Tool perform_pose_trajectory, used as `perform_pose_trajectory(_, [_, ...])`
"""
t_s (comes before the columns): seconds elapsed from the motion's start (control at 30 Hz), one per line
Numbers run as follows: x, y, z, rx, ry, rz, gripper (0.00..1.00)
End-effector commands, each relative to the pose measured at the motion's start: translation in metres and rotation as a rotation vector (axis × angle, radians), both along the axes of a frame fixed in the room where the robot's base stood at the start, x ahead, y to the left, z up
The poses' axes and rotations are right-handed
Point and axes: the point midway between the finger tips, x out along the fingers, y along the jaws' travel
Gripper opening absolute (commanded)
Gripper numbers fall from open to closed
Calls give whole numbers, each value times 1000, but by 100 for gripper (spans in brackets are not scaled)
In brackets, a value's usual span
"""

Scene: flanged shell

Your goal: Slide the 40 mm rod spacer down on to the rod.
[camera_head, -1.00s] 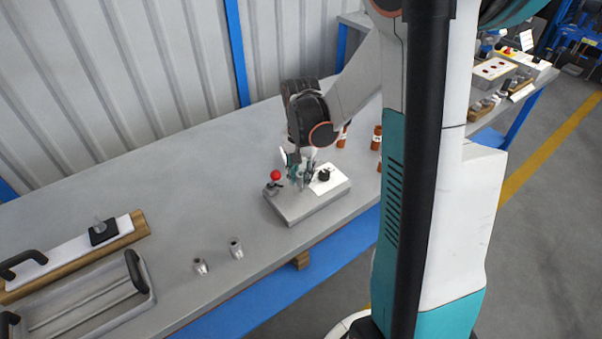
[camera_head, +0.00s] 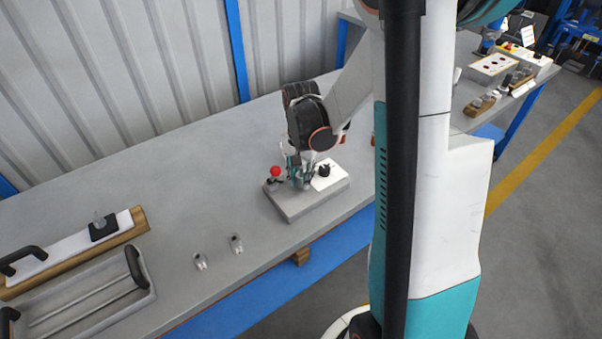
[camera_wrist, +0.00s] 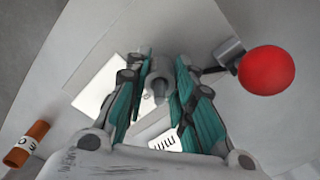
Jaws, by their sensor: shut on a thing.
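My gripper (camera_head: 300,181) is over the grey fixture block (camera_head: 306,204), its fingers pointing down. In the wrist view my gripper (camera_wrist: 160,95) has its teal fingers closed on either side of a grey cylindrical piece, the rod spacer (camera_wrist: 159,68). A narrower, darker grey round part (camera_wrist: 160,92) shows in line with it between the fingers; I cannot tell whether this is the rod or part of the spacer. The fingers hide most of the rod, so how far the spacer is around it cannot be told.
A red ball knob (camera_head: 275,171) on the block stands close beside my gripper. A black knob (camera_head: 324,171) sits on its white plate. Two small metal cylinders (camera_head: 201,261) (camera_head: 236,243) stand at the table's front. A grey tray (camera_head: 147,294) is at the left.

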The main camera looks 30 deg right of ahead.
Motion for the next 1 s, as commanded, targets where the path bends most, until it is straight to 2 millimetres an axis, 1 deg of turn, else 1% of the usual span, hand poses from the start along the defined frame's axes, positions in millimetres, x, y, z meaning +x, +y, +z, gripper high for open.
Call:
perform_pose_trajectory(0.37, [0,0,-8,0,0,0,0])
perform_pose_trajectory(0.4, [0,0,-8,0,0,0,30])
perform_pose_trajectory(0.47, [0,0,-8,0,0,0,43])
perform_pose_trajectory(0.5, [0,0,-8,0,0,0,46])
perform_pose_trajectory(0.83, [0,0,-7,0,0,0,46])
perform_pose_trajectory(0.93, [0,0,-1,0,0,0,46])
perform_pose_trajectory(1.0, [0,0,6,0,0,0,46])
